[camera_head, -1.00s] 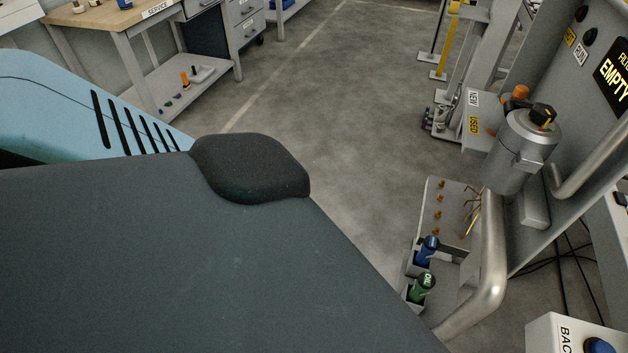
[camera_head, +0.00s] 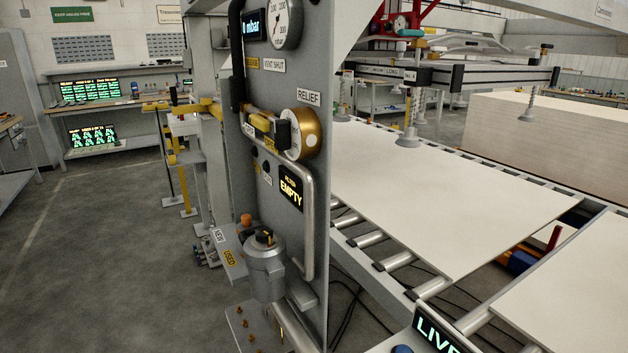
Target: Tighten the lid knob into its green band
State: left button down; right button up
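The lid knob (camera_head: 264,237) is a black knob on top of the grey filter canister (camera_head: 267,272), low on the grey panel's left side. A yellow-orange mark shows on it; a green band cannot be made out at this size. A black display (camera_head: 291,188) above the canister reads "FILTER EMPTY". An orange knob (camera_head: 246,220) stands just left of the lid. Neither of my grippers is in view.
The grey panel (camera_head: 310,235) carries a pipe handle, a brass relief valve (camera_head: 302,134) and a gauge (camera_head: 283,22). A roller conveyor with white boards (camera_head: 440,190) fills the right. Open floor (camera_head: 110,250) lies to the left.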

aim_at(264, 234)
jog(key=j+z, duration=0.15)
jog(key=z, duration=0.25)
jog(key=i+j+z, duration=0.1)
jog(key=z, duration=0.25)
jog(key=j+z, duration=0.45)
jog(key=j, duration=1.1)
jog(key=k+j+z, duration=0.1)
jog(key=j, duration=1)
jog(key=k+z, duration=0.05)
